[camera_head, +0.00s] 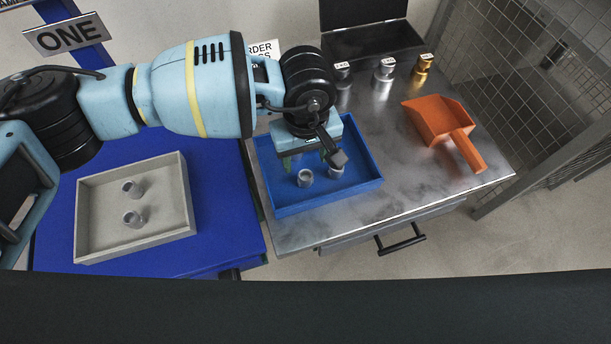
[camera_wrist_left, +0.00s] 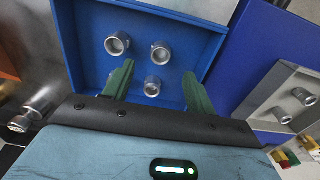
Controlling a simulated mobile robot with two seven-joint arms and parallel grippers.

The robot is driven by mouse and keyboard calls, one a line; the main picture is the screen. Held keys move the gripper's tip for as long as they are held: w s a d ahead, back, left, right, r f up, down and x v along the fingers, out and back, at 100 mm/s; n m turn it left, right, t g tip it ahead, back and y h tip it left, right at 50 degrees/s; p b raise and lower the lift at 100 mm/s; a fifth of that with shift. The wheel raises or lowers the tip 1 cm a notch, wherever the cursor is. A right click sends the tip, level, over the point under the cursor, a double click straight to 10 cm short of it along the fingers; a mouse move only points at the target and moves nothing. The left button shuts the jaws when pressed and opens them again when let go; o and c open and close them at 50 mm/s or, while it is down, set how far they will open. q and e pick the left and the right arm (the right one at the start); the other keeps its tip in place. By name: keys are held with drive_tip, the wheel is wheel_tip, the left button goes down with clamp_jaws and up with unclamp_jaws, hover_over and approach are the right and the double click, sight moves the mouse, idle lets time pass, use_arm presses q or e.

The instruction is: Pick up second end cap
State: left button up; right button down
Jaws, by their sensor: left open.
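My left gripper (camera_head: 305,162) is open and empty, with its green fingers pointing down over the blue tray (camera_head: 330,199). In the left wrist view the open fingers (camera_wrist_left: 158,72) reach toward three grey metal end caps in that tray. The nearest end cap (camera_wrist_left: 152,86) shows between the fingers, a second end cap (camera_wrist_left: 160,52) lies just beyond it, and a third end cap (camera_wrist_left: 117,44) is further left. My right gripper is not in view.
A grey tray (camera_head: 95,244) with two similar caps (camera_head: 133,188) stands on the blue table at left. An orange scoop (camera_head: 440,124), several small labelled weights (camera_head: 384,76) and a black open case (camera_head: 365,41) are on the metal table. A wire mesh fence (camera_head: 545,70) borders the right.

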sight(305, 174)
use_arm(q)
drive_tip(key=shift+s+f, duration=0.1)
drive_tip(key=shift+f, duration=3.5)
drive_tip(key=c, duration=1.1)
drive_tip(key=shift+r, duration=0.1)
drive_tip(key=shift+r, duration=0.4)
drive_tip(key=r, duration=0.2)
drive_tip(key=shift+s+a+r, duration=0.2)
drive_tip(key=shift+s+r, duration=0.1)
drive_tip(key=shift+r, duration=0.1)
drive_tip(key=s+a, duration=0.2)
drive_tip(key=s, duration=0.2)
drive_tip(key=s+a+r, duration=0.1)
drive_tip(key=s+a, duration=0.1)
drive_tip(key=s, duration=0.3)
drive_tip(key=s+a, duration=0.3)
drive_tip(key=s, duration=0.1)
drive_tip(key=shift+s+r+p, duration=0.15)
drive_tip(key=shift+s+p, duration=0.15)
